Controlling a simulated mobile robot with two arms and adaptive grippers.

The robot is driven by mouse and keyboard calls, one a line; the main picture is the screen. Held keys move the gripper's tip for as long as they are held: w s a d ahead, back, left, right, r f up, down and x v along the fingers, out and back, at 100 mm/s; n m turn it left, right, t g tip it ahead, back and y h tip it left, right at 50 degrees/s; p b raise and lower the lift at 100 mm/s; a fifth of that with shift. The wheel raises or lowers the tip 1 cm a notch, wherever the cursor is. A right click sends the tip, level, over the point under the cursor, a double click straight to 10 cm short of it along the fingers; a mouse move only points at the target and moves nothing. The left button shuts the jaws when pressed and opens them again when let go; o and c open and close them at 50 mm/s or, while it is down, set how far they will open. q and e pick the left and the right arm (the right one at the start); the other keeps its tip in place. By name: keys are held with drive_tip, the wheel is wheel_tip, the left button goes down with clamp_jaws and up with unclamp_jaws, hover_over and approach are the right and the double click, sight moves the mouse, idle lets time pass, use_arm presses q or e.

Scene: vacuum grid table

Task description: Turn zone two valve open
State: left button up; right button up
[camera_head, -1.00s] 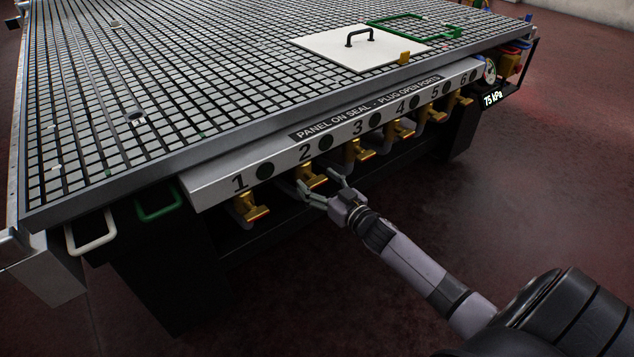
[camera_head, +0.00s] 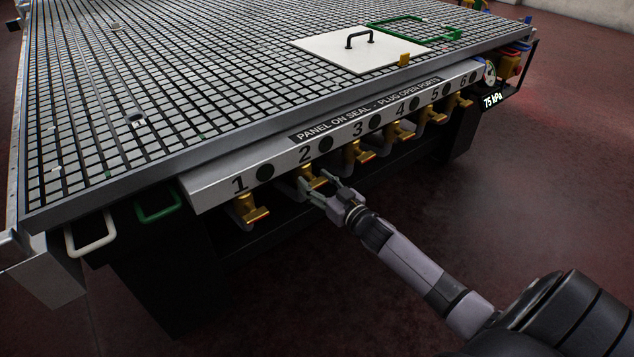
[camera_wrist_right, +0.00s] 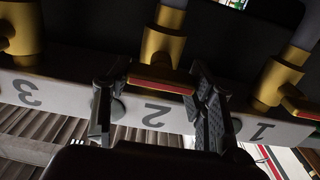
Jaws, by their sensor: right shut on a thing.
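The zone two valve (camera_head: 309,172) is a brass valve under the number 2 on the grey front panel (camera_head: 213,190). My right gripper (camera_head: 317,184) is at this valve, with one finger on each side of its handle. In the right wrist view, which shows the panel upside down, the handle (camera_wrist_right: 161,82) with a red stripe lies crosswise between the two fingers (camera_wrist_right: 155,84). The gripper is shut on it. The handle runs roughly along the panel. The fingers partly hide the valve in the head view. My left gripper is out of view.
Valve one (camera_head: 250,210) is close on the left and valve three (camera_head: 357,152) close on the right. More brass valves continue right. The gridded table top (camera_head: 150,140) overhangs them. A gauge (camera_head: 490,72) and a "75 kPa" display (camera_head: 493,99) are at the far end. Floor in front is clear.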

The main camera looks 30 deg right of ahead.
drive_tip(key=shift+c, duration=0.9)
